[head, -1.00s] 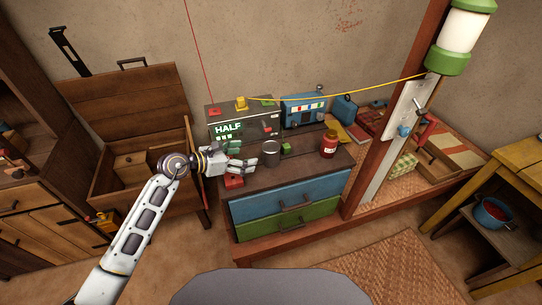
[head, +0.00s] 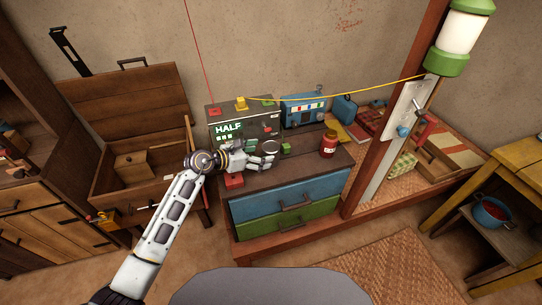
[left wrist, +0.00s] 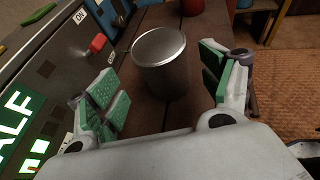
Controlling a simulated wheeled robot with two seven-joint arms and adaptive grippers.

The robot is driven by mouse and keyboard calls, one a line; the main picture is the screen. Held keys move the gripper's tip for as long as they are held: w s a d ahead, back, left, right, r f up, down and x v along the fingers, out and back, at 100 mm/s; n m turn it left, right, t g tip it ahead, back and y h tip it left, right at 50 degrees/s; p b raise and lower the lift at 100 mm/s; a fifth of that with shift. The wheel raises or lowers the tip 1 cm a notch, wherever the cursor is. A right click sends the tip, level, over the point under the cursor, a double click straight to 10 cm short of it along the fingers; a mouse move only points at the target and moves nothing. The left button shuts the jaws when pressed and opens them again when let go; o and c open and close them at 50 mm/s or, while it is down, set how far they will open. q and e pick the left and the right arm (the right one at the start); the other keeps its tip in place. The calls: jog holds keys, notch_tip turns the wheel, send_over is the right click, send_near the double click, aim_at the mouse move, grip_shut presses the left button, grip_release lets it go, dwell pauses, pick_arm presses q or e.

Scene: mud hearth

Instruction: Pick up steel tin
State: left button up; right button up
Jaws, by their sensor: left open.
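The steel tin (head: 271,147) is a plain grey cylinder standing upright on the wooden top of the drawer chest. In the left wrist view the tin (left wrist: 160,62) stands ahead, between the spread fingers and slightly beyond the palm. My left gripper (head: 264,154) is open, its green-padded fingers on either side of the tin; in the wrist view the gripper (left wrist: 163,88) shows a gap between each finger and the tin. In the head view the fingers hide the tin's lower part. My right gripper is not in view.
A grey box reading HALF (head: 228,129) stands close behind the gripper. A red block (head: 234,180) lies below the gripper. A wooden post (head: 392,110) rises at the right.

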aim_at(264, 154)
pick_arm(q)
jog(key=shift+p+x, duration=0.4)
jog(key=shift+x, duration=1.2)
jog(key=shift+w+d+f, duration=0.15)
jog(key=shift+d, duration=0.45)
jog(key=shift+w+d+f, duration=0.2)
jog(key=shift+d, duration=0.05)
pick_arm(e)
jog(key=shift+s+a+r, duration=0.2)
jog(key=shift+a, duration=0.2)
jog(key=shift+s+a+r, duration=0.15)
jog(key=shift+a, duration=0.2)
pick_arm(q)
jog(key=shift+c, duration=0.2)
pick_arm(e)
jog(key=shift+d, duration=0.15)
pick_arm(q)
jog(key=c, duration=1.1)
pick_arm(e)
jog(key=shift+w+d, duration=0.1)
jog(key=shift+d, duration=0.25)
